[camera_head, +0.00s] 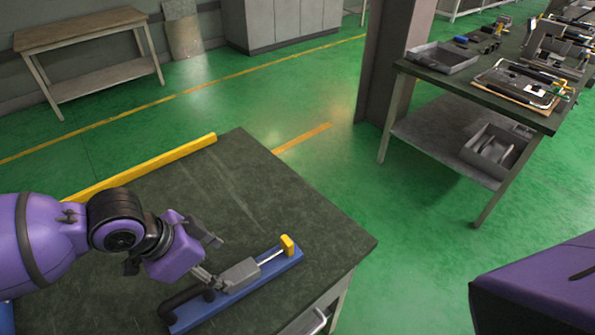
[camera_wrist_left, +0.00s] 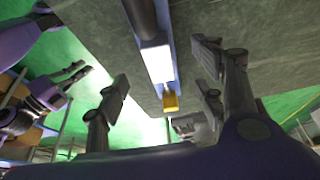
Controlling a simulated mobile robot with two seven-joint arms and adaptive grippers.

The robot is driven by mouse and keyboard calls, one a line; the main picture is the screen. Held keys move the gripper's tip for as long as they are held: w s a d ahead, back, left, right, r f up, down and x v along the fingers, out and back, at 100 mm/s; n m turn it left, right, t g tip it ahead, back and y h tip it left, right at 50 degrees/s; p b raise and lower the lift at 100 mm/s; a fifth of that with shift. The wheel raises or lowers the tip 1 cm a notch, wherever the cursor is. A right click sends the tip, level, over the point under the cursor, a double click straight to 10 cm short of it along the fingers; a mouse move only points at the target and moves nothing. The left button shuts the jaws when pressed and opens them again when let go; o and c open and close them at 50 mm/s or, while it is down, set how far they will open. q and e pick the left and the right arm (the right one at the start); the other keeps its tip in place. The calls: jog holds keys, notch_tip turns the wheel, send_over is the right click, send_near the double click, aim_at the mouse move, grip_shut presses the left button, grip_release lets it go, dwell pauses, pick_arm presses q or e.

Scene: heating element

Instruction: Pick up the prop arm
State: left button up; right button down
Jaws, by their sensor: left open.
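A long blue bar (camera_head: 207,312) lies on the dark table, with a dark handle, a grey block (camera_head: 241,273), a thin rod and a yellow end piece (camera_head: 288,244). I take this assembly to be the prop arm. My left gripper (camera_head: 211,258) is open, close above the grey block; contact cannot be told. In the left wrist view the assembly runs between the spread fingers of my left gripper (camera_wrist_left: 163,66), with the yellow end (camera_wrist_left: 171,102) beyond them. My right gripper (camera_wrist_left: 74,74) shows small at the left of that view; its opening is unclear.
A yellow strip (camera_head: 145,167) runs along the far edge of the dark table (camera_head: 325,232). A second table (camera_head: 470,93) with a grey tray and equipment stands at the upper right. A wooden bench (camera_head: 85,30) stands at the upper left. Green floor lies between.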

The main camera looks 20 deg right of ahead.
aim_at(231, 279)
pick_arm(q)
jog(key=x, duration=0.3)
jog(key=shift+s+d+f, duration=0.25)
jog(key=shift+s, duration=0.15)
jog(key=x, duration=0.3)
jog(key=shift+a+f, duration=0.25)
jog(key=shift+f, duration=0.15)
jog(key=shift+d+f, duration=0.15)
jog(key=shift+f, duration=0.1)
jog(key=shift+c, duration=0.4)
pick_arm(e)
jog(key=shift+s+d+f, duration=0.1)
jog(key=shift+s+d, duration=0.1)
jog(key=shift+s, duration=0.05)
pick_arm(q)
jog(key=c, duration=1.4)
grip_shut()
pick_arm(e)
jog(key=shift+d, duration=0.35)
